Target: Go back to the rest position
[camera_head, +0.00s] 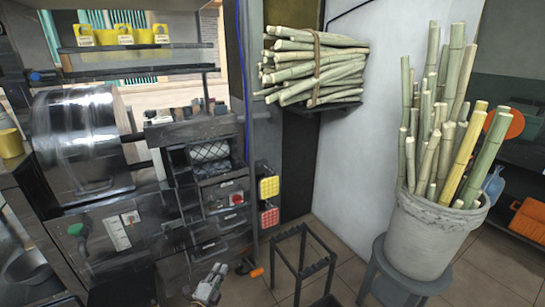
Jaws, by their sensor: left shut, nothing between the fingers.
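My left gripper (217,271) shows at the bottom of the head view, below the drawers of the sugarcane press (85,140). Its fingers are shut with nothing between them, and it looks clear of the machine. My right gripper is not in view. The press stands on the left, with a large shiny metal drum, a green-handled nozzle and a white switch panel on its front.
A grey bucket (435,238) full of upright cane stands on a stool (378,272) at right. A tied cane bundle (312,65) lies on a wall shelf. A dark metal frame (302,262) stands on the floor. Tiled floor shows between them.

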